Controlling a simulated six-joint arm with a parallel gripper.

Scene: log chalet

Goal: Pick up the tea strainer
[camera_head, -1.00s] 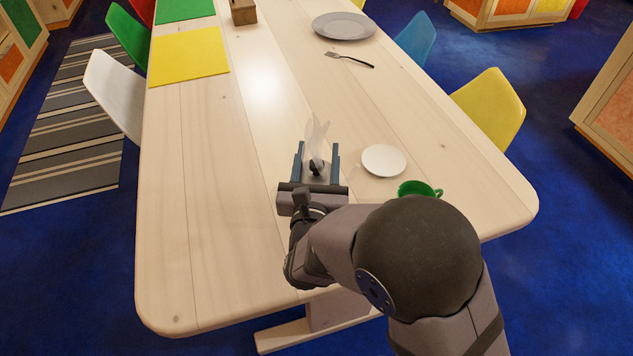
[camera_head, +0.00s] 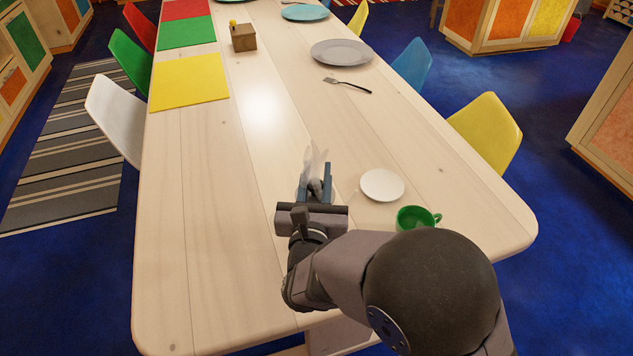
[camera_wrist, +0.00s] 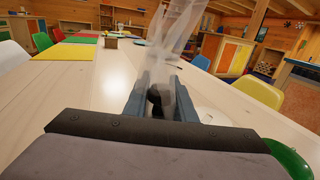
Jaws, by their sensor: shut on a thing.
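The thing I take to be the tea strainer (camera_head: 316,161) is pale and see-through, with pointed parts rising from a small dark grey part. It is near the middle of the table's near half. My gripper (camera_head: 315,180) is shut on its lower part, with one blue-grey finger on each side. In the wrist view the strainer (camera_wrist: 180,45) rises above the fingers of my gripper (camera_wrist: 158,92), with its dark part between them. Its lowest part is hidden, and I cannot tell whether it touches the table.
A white saucer (camera_head: 382,185) lies close to the right of my gripper, with a green cup (camera_head: 412,217) nearer. A fork (camera_head: 347,86), grey plate (camera_head: 342,52), wooden box (camera_head: 243,38) and yellow mat (camera_head: 189,83) are farther back. The table (camera_head: 215,200) to the left is clear.

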